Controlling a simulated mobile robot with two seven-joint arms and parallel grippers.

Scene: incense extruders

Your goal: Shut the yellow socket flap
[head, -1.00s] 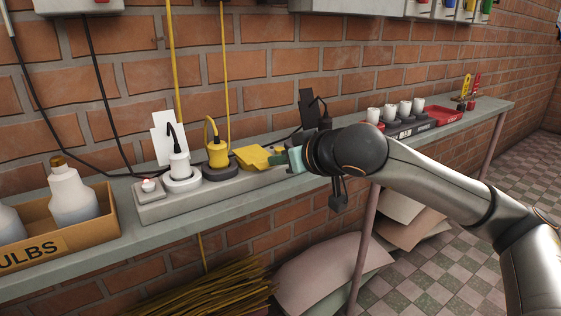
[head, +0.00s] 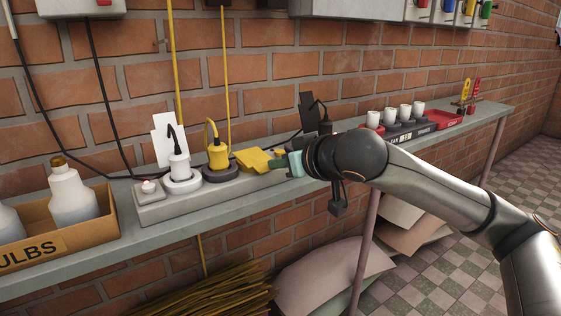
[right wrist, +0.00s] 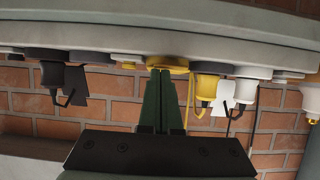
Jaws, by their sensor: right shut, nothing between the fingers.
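The yellow socket flap (head: 256,160) is on the grey power strip (head: 215,197), right of the yellow plug (head: 217,155). It looks tilted, its near part partly hidden by my gripper; I cannot tell its exact angle. My right gripper (head: 278,164) is shut and empty, its green fingertips at the flap's right side, touching or very close. In the right wrist view the shut fingers (right wrist: 166,74) point up at a yellow round part (right wrist: 168,63), probably the flap or its socket. My left gripper is not in view.
A white plug (head: 179,168) and a black plug (head: 325,124) stand on either side along the strip. A box of bottles (head: 32,239) is at the left. White cups (head: 404,110) and a red tray (head: 445,119) are on the shelf to the right. The brick wall is close behind.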

